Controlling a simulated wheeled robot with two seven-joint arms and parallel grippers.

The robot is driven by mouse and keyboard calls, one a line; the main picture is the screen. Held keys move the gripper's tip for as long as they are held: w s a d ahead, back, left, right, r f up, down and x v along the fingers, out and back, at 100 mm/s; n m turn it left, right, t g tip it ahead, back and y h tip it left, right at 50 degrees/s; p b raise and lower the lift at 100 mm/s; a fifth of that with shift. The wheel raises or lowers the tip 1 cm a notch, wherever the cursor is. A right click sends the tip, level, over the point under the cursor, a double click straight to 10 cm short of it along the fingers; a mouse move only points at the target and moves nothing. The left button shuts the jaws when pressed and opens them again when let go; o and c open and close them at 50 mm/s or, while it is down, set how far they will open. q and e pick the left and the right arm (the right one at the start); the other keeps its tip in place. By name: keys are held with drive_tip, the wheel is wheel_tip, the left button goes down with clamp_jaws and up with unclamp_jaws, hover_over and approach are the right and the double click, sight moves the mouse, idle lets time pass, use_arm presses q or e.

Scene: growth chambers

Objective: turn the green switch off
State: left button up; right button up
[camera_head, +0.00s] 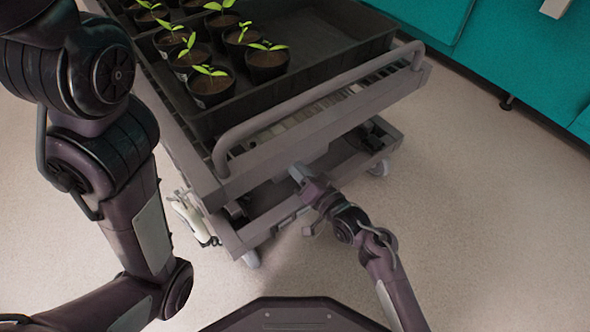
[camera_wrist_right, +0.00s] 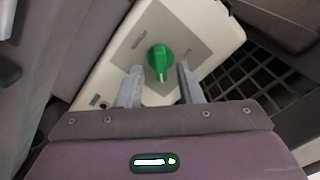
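The green switch (camera_wrist_right: 160,58) is a round knob with a raised grip. It sits on a grey plate on a white box (camera_wrist_right: 226,32), seen in the right wrist view. My right gripper (camera_wrist_right: 160,75) is open, with one finger on either side of the knob's near part. I cannot tell whether the fingers touch it. In the head view my right gripper (camera_head: 298,172) is at the cart's near end, below the handle, and the switch cannot be made out there. My left arm comes in at the left; its gripper is not in view.
A grey cart (camera_head: 232,190) with a bar handle (camera_head: 310,97) carries a black tray (camera_head: 330,35) of several potted seedlings (camera_head: 212,85). A pale object (camera_head: 190,216) hangs at the cart's left side. Teal cabinets (camera_head: 520,50) stand at upper right. The floor right of the cart is clear.

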drive_tip(key=shift+w+a, duration=0.3)
drive_tip(key=shift+w, duration=0.1)
drive_tip(key=shift+c, duration=0.4)
clamp_jaws()
